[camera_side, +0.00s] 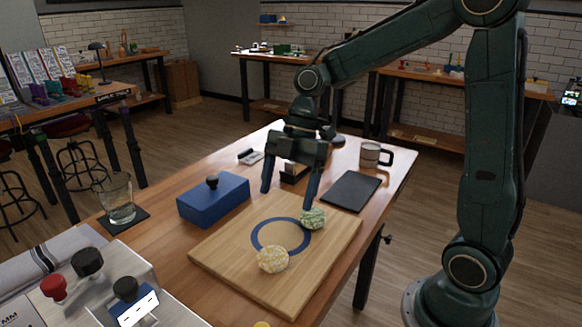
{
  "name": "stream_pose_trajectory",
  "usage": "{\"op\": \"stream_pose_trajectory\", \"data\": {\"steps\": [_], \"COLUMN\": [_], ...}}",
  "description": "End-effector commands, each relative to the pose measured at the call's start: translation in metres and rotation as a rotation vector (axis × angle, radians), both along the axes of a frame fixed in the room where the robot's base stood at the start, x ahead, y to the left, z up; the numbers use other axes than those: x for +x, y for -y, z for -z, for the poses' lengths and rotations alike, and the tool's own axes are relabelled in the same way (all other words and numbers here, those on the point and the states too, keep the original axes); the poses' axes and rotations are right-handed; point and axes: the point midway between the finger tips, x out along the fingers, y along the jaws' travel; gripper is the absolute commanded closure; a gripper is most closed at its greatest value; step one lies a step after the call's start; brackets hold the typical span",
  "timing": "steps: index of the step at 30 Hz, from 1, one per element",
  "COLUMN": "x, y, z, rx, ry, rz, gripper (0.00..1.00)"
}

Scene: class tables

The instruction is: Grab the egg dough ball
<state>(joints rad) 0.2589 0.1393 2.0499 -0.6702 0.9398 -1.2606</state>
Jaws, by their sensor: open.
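A pale yellow speckled dough ball (272,260), which looks like the egg one, rests on the wooden board (225,247) at the front edge of a blue ring (256,232). A green speckled dough ball (313,218) sits at the ring's right edge. My gripper (288,198) points down over the far part of the board, with its fingers wide apart and nothing between them. It is behind the yellow ball in the picture. Its right fingertip is close to the green ball; I cannot tell whether they touch.
A blue box with a black knob (213,202) stands left of the board. A dark slab (352,191) and a mug (373,155) are at the right. A glass (119,200) stands at the left, and a metal unit with knobs (95,285) at the front left.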

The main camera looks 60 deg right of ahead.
Motion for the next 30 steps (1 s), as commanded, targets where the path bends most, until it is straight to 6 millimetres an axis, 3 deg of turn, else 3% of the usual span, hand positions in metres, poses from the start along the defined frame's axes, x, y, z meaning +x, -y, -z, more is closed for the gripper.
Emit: {"op": "stream_pose_trajectory", "data": {"steps": [11, 30], "x": [0.001, 0.001], "y": [-0.002, -0.032], "z": [0.007, 0.078], "rx": [0.007, 0.006], "ry": [0.000, 0.000], "rz": [-0.021, -0.020], "gripper": [0.19, 0.19]}}
